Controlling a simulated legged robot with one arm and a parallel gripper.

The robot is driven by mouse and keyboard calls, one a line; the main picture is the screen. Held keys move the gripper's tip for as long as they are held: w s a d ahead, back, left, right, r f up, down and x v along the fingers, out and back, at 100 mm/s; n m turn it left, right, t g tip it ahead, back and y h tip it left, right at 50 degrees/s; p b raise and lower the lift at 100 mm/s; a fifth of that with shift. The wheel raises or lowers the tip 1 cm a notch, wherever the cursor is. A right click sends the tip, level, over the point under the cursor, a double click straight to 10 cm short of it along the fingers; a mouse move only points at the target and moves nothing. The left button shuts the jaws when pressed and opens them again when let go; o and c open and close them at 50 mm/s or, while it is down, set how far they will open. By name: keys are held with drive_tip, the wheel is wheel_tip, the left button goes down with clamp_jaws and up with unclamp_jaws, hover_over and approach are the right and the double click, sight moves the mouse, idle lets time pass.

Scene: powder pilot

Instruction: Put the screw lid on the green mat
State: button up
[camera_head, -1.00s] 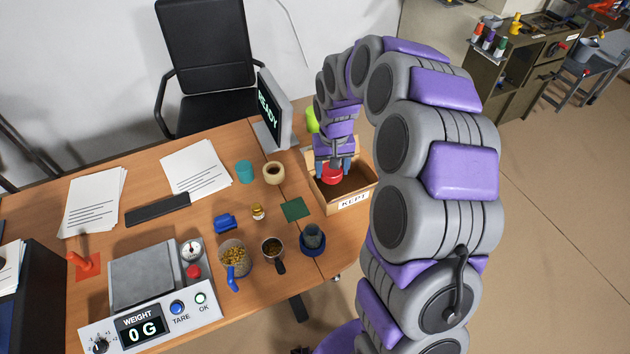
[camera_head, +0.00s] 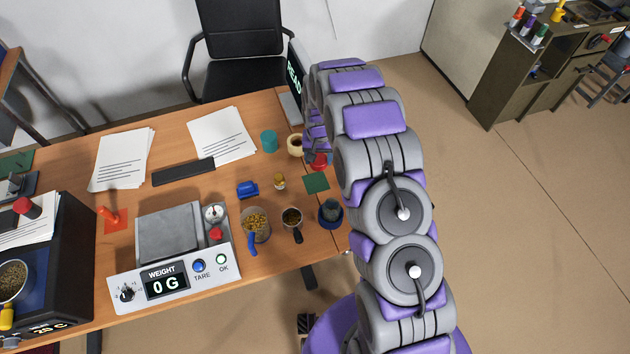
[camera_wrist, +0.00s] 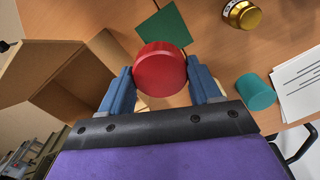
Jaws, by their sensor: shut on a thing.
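The red round screw lid (camera_wrist: 160,68) is held between the blue fingers of my gripper (camera_wrist: 160,80) in the wrist view. In the head view the lid (camera_head: 319,161) shows as a small red patch at the end of my arm. The green mat (camera_head: 316,183) lies flat on the wooden table, just nearer the camera than the lid. In the wrist view the mat (camera_wrist: 166,24) is beyond the lid, which covers part of it. The lid appears raised above the table.
An open cardboard box (camera_wrist: 62,72) stands at the left in the wrist view; my arm hides it in the head view. A teal cylinder (camera_head: 269,141), a beige ring-shaped pot (camera_head: 295,145), a small gold-lidded jar (camera_head: 280,182) and a blue cup-like thing (camera_head: 331,211) surround the mat.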

drive_tip(key=shift+w+a+f, duration=0.15)
drive_tip(key=shift+a+f, duration=0.45)
drive_tip(key=shift+f, duration=0.15)
hover_over(315, 183)
drive_tip(key=f, duration=0.6)
drive_tip(key=shift+d+b, duration=0.3)
drive_tip(key=shift+b, duration=0.05)
drive_tip(key=f, duration=0.4)
drive_tip(key=shift+w+a+f+b, duration=0.1)
drive_tip(key=shift+a+f+b, duration=0.05)
drive_tip(key=shift+a+b, duration=0.15)
drive_tip(key=shift+d, duration=0.15)
drive_tip(key=o, duration=1.1)
wheel_tip(315, 183, up, 12)
drive_tip(key=shift+r+p, duration=0.2)
drive_tip(key=shift+p, duration=0.65)
